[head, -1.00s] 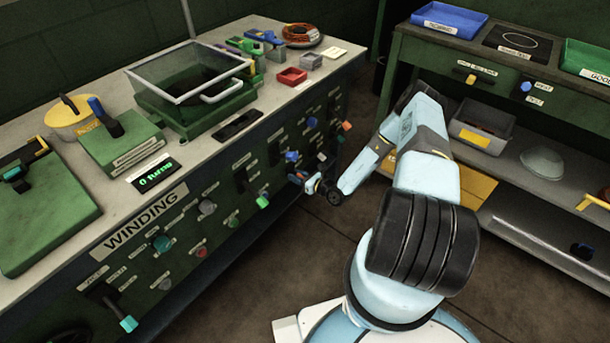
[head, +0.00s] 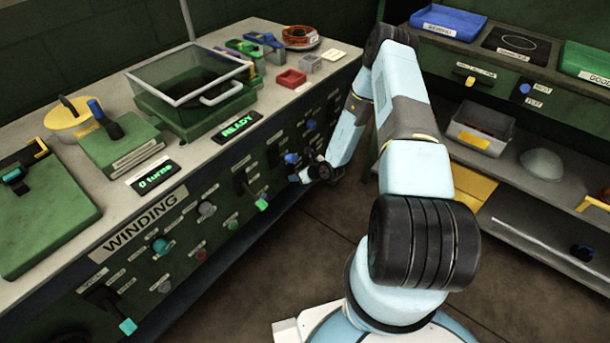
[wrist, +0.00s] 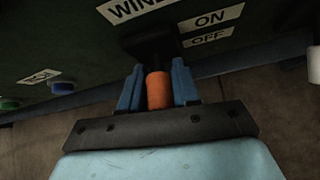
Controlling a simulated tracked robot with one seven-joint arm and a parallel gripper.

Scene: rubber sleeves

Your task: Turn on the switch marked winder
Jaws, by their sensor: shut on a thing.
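The winder switch is a lever with an orange grip (wrist: 159,90) on a dark mount, under a partly cut-off label reading "WIN" (wrist: 140,8). Beside it are an ON label (wrist: 210,18) and an OFF label (wrist: 207,37). My gripper (wrist: 157,86) has its blue fingers closed on both sides of the orange grip. I cannot tell from the wrist view at which label the lever stands. In the head view my gripper (head: 303,174) is against the front panel of the winding bench, and hides the lever there.
The green panel (head: 215,200) carries several other levers and knobs close by, including a blue knob (head: 291,158) and a green-tipped lever (head: 262,204). A display on the bench reads READY (head: 238,126); another reads 0 turns (head: 159,177). A shelf unit (head: 545,180) stands at right.

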